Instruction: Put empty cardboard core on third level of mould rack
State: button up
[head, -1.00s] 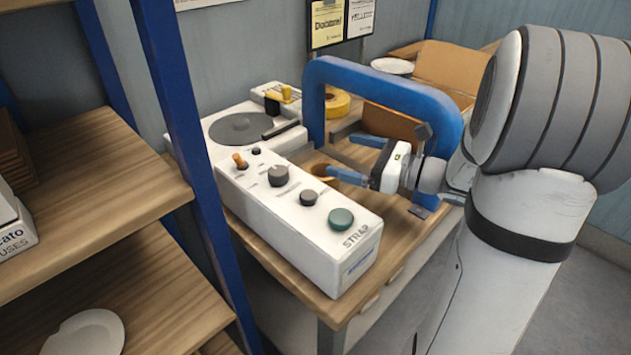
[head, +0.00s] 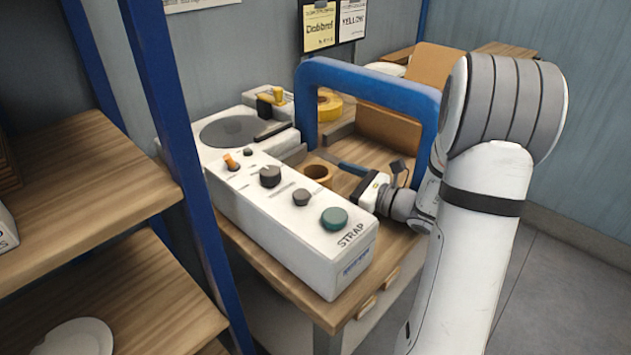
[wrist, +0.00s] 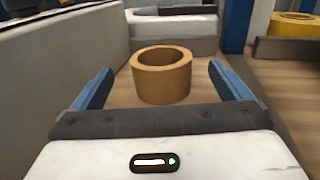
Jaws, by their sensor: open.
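The empty cardboard core (head: 318,174) is a short brown ring standing upright on the wooden bench, behind the white strapping machine's control box. In the wrist view the core (wrist: 161,75) stands just ahead of my gripper (wrist: 160,82), between the lines of its two blue fingers. My gripper (head: 338,168) is open and empty, low over the bench; one finger is mostly hidden in the head view. The rack with blue posts and wooden shelves (head: 90,165) is at the left, perhaps the mould rack; only some of its levels show.
The white STRAP control box (head: 300,225) stands close on the near side of the core. A blue arch (head: 370,85) rises over the bench. A yellow tape roll (head: 328,105) and an open cardboard box (head: 395,120) lie behind. A white plate (head: 78,338) is on a lower shelf.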

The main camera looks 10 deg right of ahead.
jog(key=x, duration=0.4)
jog(key=shift+a, duration=0.1)
jog(key=shift+c, duration=0.5)
jog(key=c, duration=1)
jog(key=shift+c, duration=0.2)
jog(key=shift+r, duration=0.1)
